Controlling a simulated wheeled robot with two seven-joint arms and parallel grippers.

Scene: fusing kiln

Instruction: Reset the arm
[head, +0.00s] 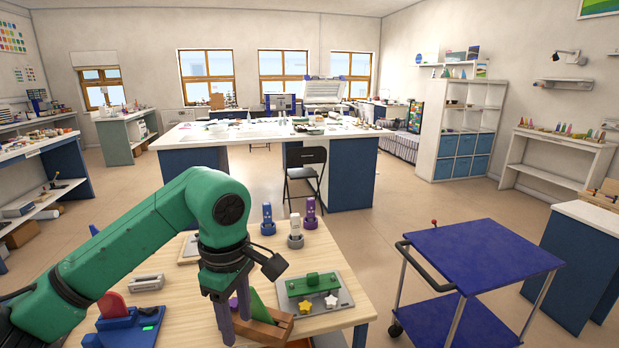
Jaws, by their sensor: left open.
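My left arm comes in from the left in green. Its left gripper (234,316) points down over the wooden table (185,312), its two dark fingers apart with nothing seen held between them. The fingers are beside a wooden block (268,328) with a green triangular piece (262,308) standing in it. The arm and wrist hide part of the tabletop. My right gripper is not in view.
Right of the gripper lies a grey tray (335,288) with a green bar and star pieces. Several bottle-like tools (295,232) stand at the back edge. A blue device (125,328) sits front left. A blue cart (480,255) stands right, across a floor gap.

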